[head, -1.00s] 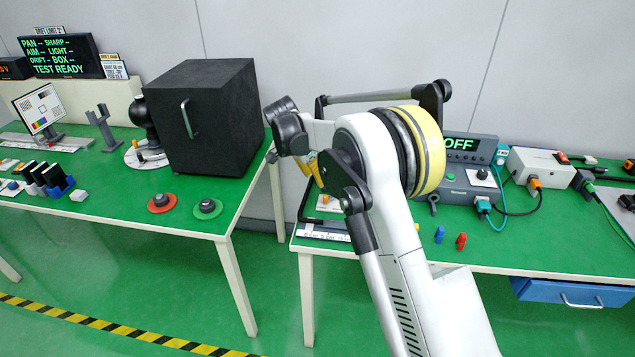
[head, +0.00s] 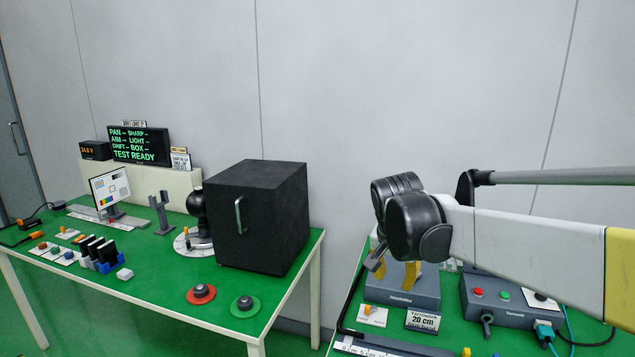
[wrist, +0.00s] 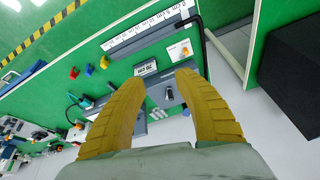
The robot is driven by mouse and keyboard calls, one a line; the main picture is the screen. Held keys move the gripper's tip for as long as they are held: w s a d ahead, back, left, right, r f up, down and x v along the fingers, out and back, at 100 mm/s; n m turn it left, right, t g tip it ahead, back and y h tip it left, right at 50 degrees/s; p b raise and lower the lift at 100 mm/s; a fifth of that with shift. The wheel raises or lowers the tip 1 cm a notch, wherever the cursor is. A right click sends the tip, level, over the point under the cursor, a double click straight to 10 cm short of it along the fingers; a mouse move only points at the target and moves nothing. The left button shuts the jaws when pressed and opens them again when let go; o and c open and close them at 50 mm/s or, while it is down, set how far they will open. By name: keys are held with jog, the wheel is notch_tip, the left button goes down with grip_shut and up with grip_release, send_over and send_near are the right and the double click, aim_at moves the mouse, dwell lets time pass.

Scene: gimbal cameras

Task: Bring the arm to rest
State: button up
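My arm reaches in from the right in the head view, its white and black links above the right-hand bench. My gripper (wrist: 163,82) points down with its two yellow fingers apart and nothing between them. In the head view the fingers (head: 412,274) are partly hidden behind the black wrist joint. Below them is a grey stand (head: 402,292) with a "20 cm" label (head: 423,320) beside it. The gripper looks to be above the stand; whether it touches is hard to tell.
A black box (head: 262,215) with a handle stands on the left green bench (head: 170,300), with red and green discs in front. A grey control box (head: 500,300) with buttons and cables sits on the right bench. A gap separates the benches.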

jog(key=s+d+f+n+t+y, duration=0.1)
jog(key=s+n, duration=0.2)
jog(key=s, duration=0.9)
jog(key=s+d+f+n+t, duration=0.1)
jog(key=s+f+n+t, duration=0.1)
jog(key=s, duration=1)
jog(key=shift+s+f+n+y, duration=0.15)
jog(key=shift+s+n+y, duration=0.25)
jog(key=shift+n, duration=0.3)
